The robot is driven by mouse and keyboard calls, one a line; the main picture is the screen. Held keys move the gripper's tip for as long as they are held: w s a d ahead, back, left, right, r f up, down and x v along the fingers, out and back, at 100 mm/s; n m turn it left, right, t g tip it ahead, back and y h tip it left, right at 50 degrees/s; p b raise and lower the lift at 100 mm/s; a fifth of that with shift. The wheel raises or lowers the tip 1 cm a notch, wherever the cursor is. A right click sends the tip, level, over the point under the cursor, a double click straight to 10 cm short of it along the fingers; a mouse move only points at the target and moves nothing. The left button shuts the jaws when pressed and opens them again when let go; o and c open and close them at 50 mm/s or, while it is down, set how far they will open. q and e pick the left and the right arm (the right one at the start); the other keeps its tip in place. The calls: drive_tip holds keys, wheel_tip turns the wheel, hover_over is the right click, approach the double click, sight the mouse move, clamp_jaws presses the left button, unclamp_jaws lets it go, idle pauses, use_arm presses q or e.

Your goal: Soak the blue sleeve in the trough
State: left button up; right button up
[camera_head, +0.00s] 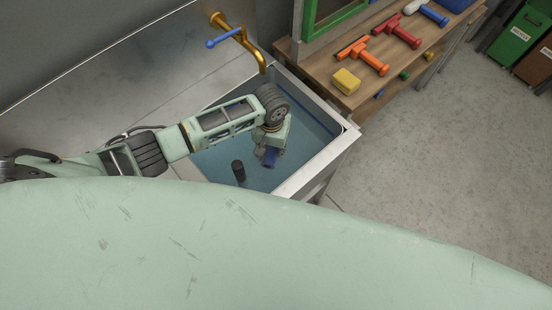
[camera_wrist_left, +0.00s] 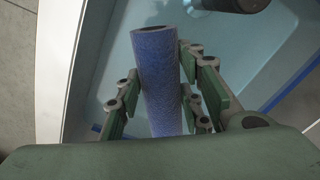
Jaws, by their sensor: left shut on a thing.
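The blue sleeve (camera_wrist_left: 158,85) is a fuzzy blue tube with a dark open end. My left gripper (camera_wrist_left: 162,92) is shut on it, with fingers on both sides of the tube. In the head view the sleeve (camera_head: 267,157) shows small and dark blue below my left gripper (camera_head: 268,148), over the trough. The trough (camera_head: 334,153) is a metal basin with blue-tinted water. I cannot tell whether the sleeve touches the water. My right gripper is not in view.
A dark upright cylinder (camera_head: 238,171) stands in the trough, left of the sleeve. A brass tap (camera_head: 240,38) with a blue handle is at the back. A wooden bench (camera_head: 340,95) at the right holds a yellow sponge (camera_head: 346,81) and orange and red tools. Floor at the right is clear.

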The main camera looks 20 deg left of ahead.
use_arm(q)
drive_tip(key=shift+r, duration=2.45)
